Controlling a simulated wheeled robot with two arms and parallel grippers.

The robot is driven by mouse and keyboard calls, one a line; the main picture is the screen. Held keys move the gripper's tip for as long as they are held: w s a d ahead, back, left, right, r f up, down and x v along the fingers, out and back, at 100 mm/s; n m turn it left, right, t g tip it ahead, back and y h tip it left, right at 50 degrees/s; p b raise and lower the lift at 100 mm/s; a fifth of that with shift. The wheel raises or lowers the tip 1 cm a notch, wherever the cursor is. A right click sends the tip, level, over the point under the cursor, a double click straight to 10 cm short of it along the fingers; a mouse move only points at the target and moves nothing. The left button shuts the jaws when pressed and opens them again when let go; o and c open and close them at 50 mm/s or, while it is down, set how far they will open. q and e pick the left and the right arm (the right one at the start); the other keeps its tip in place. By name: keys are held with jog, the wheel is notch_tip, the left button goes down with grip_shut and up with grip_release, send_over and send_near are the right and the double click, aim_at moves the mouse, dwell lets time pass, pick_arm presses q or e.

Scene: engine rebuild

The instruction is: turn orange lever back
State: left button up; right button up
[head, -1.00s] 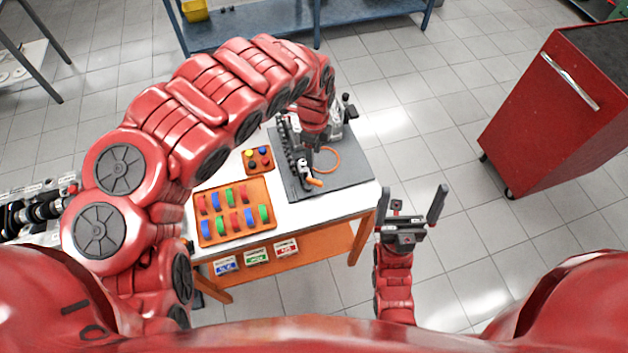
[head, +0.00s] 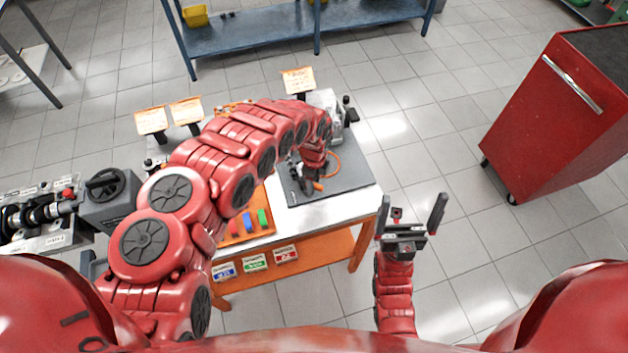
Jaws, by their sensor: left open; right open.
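The orange lever (head: 318,186) shows as a small orange piece near the front of the dark mat on the workbench. My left arm arches over the bench and ends above the mat. My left gripper (head: 302,184) points down, open, right beside the lever. My wrist hides much of the gripper and the device around the lever, so I cannot tell whether they touch. My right gripper (head: 411,222) is open and empty, pointing up in front of the bench's right side.
The dark mat (head: 352,176) also bears an orange ring (head: 334,160) and a grey device (head: 330,105). An orange tray (head: 232,237) with colored pieces is partly behind my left arm. A red cabinet (head: 560,110) stands right. Open floor lies between cabinet and bench.

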pick_arm(q)
jog(key=shift+c, duration=0.2)
grip_shut()
dwell(0.3)
jog(key=shift+w+f+n+b, duration=0.1)
jog(key=shift+w+n+b, duration=0.05)
jog(key=shift+n+b, duration=0.5)
jog(key=shift+w+f+n+b, duration=0.15)
jog(key=shift+n+b, duration=0.3)
jog(key=shift+n, duration=0.3)
jog(key=shift+w+r+n+b, duration=0.15)
jog(key=shift+n+b, duration=0.5)
jog(key=shift+n, duration=0.45)
jog(key=shift+w+r+n+b, duration=0.15)
jog(key=shift+n+b, duration=0.5)
jog(key=shift+n, duration=0.45)
jog(key=shift+o, duration=0.2)
grip_release()
